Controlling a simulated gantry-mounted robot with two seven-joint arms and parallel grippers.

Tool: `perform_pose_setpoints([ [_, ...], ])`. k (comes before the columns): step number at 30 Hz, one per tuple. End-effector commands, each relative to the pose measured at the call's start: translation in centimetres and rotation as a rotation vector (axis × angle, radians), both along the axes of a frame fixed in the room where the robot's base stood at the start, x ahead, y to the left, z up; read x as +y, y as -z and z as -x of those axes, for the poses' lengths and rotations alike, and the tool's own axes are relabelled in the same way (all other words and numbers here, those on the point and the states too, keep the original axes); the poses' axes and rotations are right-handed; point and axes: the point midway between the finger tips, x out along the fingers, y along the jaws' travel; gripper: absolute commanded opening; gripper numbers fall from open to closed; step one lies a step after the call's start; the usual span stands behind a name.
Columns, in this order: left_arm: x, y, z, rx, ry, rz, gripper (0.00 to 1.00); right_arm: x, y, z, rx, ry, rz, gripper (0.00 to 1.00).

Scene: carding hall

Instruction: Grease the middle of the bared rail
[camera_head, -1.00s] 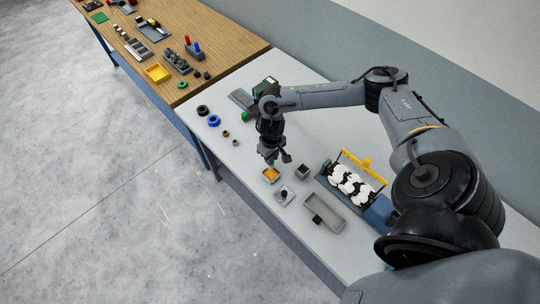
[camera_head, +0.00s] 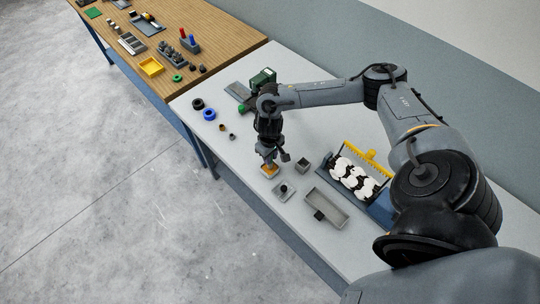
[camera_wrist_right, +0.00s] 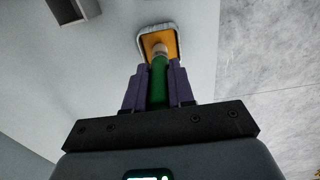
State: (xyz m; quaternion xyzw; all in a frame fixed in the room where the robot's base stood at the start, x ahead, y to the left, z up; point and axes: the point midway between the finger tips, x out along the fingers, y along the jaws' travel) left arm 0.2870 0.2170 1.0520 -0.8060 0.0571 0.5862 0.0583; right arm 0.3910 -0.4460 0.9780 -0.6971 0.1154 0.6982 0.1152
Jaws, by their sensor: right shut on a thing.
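My right gripper (camera_head: 268,158) is shut on a green-handled brush (camera_wrist_right: 159,82), which points down with its pale tip at the orange grease. The shallow dish (camera_wrist_right: 143,47) holding that grease is directly under the gripper; it also shows in the head view (camera_head: 270,171). Tip and grease overlap in the wrist view, and I cannot tell how deep the tip is. A blue-grey machine (camera_head: 382,210) with white lobed discs and a yellow toothed bar (camera_head: 366,160) stands to the right. I cannot single out the bared rail there. My left gripper is out of view.
A small square box (camera_head: 303,166) stands close right of the dish. A plate with a black knob (camera_head: 283,190) and a long grey tray (camera_head: 327,208) lie in front. Rings (camera_head: 209,114) and a green-dark device (camera_head: 263,78) lie farther back. My right arm spans the table.

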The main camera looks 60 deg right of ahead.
Motion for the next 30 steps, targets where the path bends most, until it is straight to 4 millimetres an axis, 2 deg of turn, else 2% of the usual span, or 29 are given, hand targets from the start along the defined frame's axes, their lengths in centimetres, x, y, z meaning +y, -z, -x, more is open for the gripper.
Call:
perform_pose_setpoints([
  [30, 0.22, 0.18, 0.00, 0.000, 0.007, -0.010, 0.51, 0.03, 0.64, -0.01, 0.000, 0.000, -0.001, 0.00],
])
